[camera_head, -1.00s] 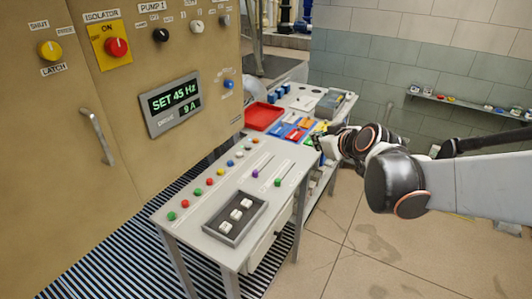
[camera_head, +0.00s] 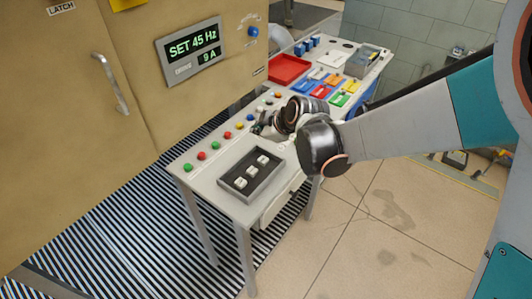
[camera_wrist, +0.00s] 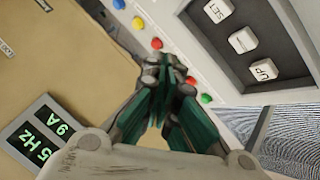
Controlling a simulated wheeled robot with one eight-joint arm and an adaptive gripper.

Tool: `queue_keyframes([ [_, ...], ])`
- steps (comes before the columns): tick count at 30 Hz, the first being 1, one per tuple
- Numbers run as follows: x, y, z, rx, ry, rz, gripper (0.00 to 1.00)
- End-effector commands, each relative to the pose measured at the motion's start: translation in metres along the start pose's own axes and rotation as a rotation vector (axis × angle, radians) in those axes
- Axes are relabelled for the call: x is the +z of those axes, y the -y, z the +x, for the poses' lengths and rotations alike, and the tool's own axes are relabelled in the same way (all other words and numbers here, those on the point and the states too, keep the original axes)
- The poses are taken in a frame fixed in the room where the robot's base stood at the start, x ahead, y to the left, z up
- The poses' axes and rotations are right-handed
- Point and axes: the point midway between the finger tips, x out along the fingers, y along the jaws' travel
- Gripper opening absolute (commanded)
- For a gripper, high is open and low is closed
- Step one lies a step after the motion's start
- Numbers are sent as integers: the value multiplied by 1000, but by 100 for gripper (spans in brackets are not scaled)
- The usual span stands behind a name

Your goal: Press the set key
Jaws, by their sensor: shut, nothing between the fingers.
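The set key (camera_wrist: 219,9) is a white key lettered SET at the top of the wrist view. It is one of three white keys in a dark recessed tray (camera_head: 237,173). In the head view the set key (camera_head: 262,160) is the farthest of the three. My gripper (camera_wrist: 170,72) is shut and empty, its fingers together in the wrist view. It is off to the button-row side of the tray, apart from the set key. In the head view my gripper (camera_head: 259,127) is small and partly hidden by my arm.
A row of coloured buttons, with a green button (camera_head: 188,168) at the near end, runs beside the tray. The cabinet display (camera_head: 193,50) reads SET 45 Hz, 9 A. A red tray (camera_head: 288,68) and coloured blocks lie farther back. The key labelled UP (camera_wrist: 264,71) is nearest the green button.

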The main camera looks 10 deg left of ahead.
Motion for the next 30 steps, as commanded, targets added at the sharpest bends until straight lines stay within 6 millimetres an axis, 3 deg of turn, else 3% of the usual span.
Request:
queue_keyframes([
  [11,5,5,6,1,0,2,0],
  [30,43,42,59,1,0,3,0],
])
